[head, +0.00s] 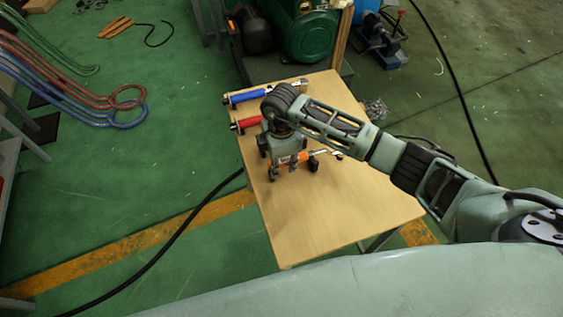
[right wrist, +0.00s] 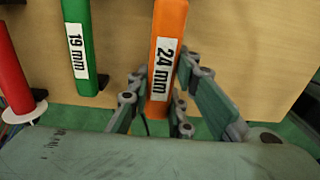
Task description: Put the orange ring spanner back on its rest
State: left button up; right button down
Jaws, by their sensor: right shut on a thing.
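The orange ring spanner (head: 319,153), its handle marked 24 mm in the right wrist view (right wrist: 167,50), lies across between the fingers of my right gripper (head: 293,168). The gripper is shut on the handle near its end, over the table. Part of the spanner is hidden under the gripper, and its ring end points right in the head view. I cannot tell whether the spanner touches a rest or hangs just above it. My left gripper is not in view.
A green handle marked 19 mm (right wrist: 78,45) lies beside the orange one. A red-handled spanner (head: 247,123) and a blue-handled one (head: 247,96) lie farther back on the wooden table (head: 335,215). The table's front part is bare. A green machine (head: 305,30) stands behind.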

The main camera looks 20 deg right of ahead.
jog(key=shift+f, duration=0.2)
jog(key=c, duration=1.5)
grip_release()
notch_tip(320, 180, up, 12)
